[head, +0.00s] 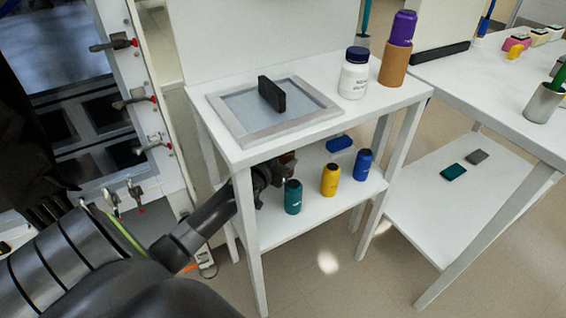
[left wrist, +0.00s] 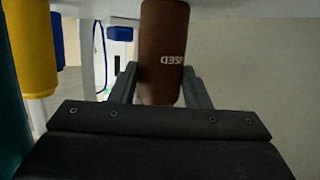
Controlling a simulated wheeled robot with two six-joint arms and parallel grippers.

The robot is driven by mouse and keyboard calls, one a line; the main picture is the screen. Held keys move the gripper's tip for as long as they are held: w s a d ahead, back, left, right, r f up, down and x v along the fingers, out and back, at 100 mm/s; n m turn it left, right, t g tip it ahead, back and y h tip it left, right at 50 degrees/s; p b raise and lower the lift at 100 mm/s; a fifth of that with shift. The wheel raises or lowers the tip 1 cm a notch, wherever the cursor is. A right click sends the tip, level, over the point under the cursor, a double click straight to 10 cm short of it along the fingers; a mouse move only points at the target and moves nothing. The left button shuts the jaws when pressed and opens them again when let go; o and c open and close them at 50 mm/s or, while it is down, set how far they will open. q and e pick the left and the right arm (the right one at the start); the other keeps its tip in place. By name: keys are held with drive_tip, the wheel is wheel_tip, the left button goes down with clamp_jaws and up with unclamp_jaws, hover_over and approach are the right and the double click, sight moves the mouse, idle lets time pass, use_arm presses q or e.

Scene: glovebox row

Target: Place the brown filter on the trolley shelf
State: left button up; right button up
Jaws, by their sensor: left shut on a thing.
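The brown filter (left wrist: 163,45) is a brown cylinder with white lettering that appears upside down in the left wrist view. My left gripper (left wrist: 160,88) is shut on it, one finger on each side. In the head view the gripper (head: 276,172) reaches in under the trolley's top, at the left end of the lower shelf (head: 310,207). Only a small part of the filter (head: 288,158) shows there, behind the gripper. I cannot tell whether its base touches the shelf. My right gripper is not in view.
On the lower shelf, a teal bottle (head: 293,197) stands close to the gripper, with a yellow bottle (head: 330,180) and a blue bottle (head: 363,165) further right. A trolley leg (head: 246,225) stands close to my left arm. The shelf's front right is clear.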

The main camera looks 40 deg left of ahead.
use_arm(q)
drive_tip(key=shift+r, duration=0.1)
drive_tip(key=o, duration=1.1)
drive_tip(key=shift+s+r, duration=0.1)
drive_tip(key=shift+s, duration=0.15)
drive_tip(key=p+v, duration=0.3)
drive_tip(key=v, duration=0.8)
drive_tip(key=shift+s+r, duration=0.1)
drive_tip(key=shift+s, duration=0.15)
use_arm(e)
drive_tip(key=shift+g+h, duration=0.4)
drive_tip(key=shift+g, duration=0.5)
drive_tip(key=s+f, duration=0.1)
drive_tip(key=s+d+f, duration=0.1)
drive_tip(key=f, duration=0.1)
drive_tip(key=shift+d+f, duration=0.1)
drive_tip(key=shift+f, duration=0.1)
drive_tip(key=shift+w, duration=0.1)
